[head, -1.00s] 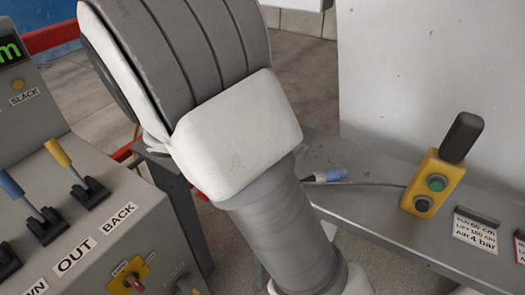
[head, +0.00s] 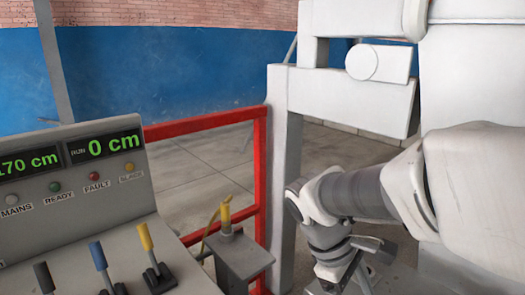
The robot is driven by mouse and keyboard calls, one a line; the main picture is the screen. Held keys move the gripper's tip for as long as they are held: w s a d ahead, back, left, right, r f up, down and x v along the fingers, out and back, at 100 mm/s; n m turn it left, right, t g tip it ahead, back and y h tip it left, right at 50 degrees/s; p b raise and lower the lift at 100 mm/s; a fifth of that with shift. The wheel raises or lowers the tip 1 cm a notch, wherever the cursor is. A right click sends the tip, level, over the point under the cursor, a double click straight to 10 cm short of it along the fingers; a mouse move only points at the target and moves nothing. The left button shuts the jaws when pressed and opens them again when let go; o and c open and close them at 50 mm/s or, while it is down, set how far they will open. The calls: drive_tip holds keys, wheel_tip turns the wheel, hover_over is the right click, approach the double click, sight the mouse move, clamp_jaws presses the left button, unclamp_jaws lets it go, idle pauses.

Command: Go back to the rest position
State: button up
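My arm comes in from the right edge in the head view and bends down at a white and grey wrist. The end of the arm, with my gripper (head: 340,278), points down at the bottom edge, right of centre. The fingertips are small and partly cut off by the frame, so I cannot tell whether they are open or shut. I see no object clearly held in it.
A control console (head: 110,205) stands at left with levers and green displays reading 170 cm and 0 cm. A red rail (head: 262,165) and a grey post with a yellow-topped plug (head: 226,215) stand beyond it. A large white frame (head: 350,95) fills the upper right.

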drive_tip(key=s+a+r+m+t+y+p, duration=0.2)
drive_tip(key=s+r+m+t+y, duration=0.3)
drive_tip(key=r+m, duration=0.4)
drive_tip(key=shift+s+a+r+t+p, duration=0.15)
drive_tip(key=shift+s+r+t+p, duration=0.1)
drive_tip(key=shift+s+t+p, duration=0.35)
drive_tip(key=shift+w, duration=0.15)
